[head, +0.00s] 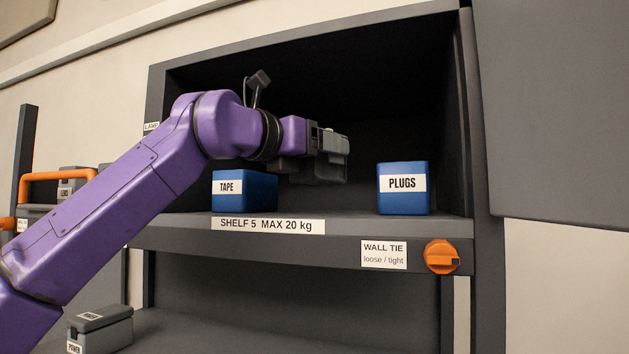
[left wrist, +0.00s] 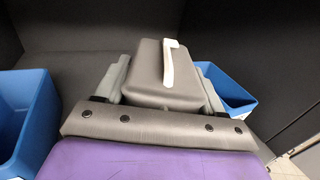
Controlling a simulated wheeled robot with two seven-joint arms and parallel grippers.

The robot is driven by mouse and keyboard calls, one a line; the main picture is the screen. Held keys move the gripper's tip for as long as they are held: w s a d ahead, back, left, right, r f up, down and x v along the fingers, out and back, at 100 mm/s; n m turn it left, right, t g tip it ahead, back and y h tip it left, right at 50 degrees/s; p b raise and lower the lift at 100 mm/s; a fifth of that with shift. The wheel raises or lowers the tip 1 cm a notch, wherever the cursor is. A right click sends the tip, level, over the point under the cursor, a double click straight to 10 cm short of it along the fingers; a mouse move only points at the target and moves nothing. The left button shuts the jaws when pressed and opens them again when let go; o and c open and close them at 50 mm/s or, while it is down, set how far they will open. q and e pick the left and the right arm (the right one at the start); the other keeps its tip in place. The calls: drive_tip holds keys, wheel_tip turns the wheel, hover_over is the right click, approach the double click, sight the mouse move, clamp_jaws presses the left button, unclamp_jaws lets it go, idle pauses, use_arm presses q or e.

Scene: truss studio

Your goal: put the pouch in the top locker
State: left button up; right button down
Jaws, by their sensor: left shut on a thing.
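My left gripper (head: 338,146) reaches in from the left at the opening of the dark top locker (head: 300,235), above its shelf. It is shut on the grey pouch (head: 325,168). In the left wrist view the pouch (left wrist: 150,85) sits between the two grey fingers, with a white strip or handle on its upper face. In the head view the gripper partly hides the pouch, which appears held above the shelf between two blue bins. My right gripper is in neither view.
The blue TAPE bin (head: 255,190) stands left on the shelf, partly behind my arm. The blue PLUGS bin (head: 403,190) stands right. Shelf between them looks clear. An orange WALL TIE knob (head: 440,257) sticks out below. A grey box (head: 100,328) lies lower left.

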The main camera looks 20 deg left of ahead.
sight(313, 184)
use_arm(q)
drive_tip(key=shift+w+a+f, duration=0.2)
drive_tip(key=shift+w+f, duration=0.05)
drive_tip(key=shift+f, duration=0.15)
drive_tip(key=shift+a+f, duration=0.2)
drive_tip(key=shift+f, duration=0.1)
wheel_tip(313, 184, down, 2)
drive_tip(key=shift+s+a+f, duration=0.15)
drive_tip(key=shift+f, duration=0.4)
drive_tip(key=shift+w+f, duration=0.15)
drive_tip(key=shift+w, duration=0.15)
drive_tip(key=shift+s+f, duration=0.1)
drive_tip(key=shift+f, duration=0.05)
drive_tip(key=o, duration=1.3)
drive_tip(key=shift+o, duration=0.2)
drive_tip(key=shift+s, duration=0.1)
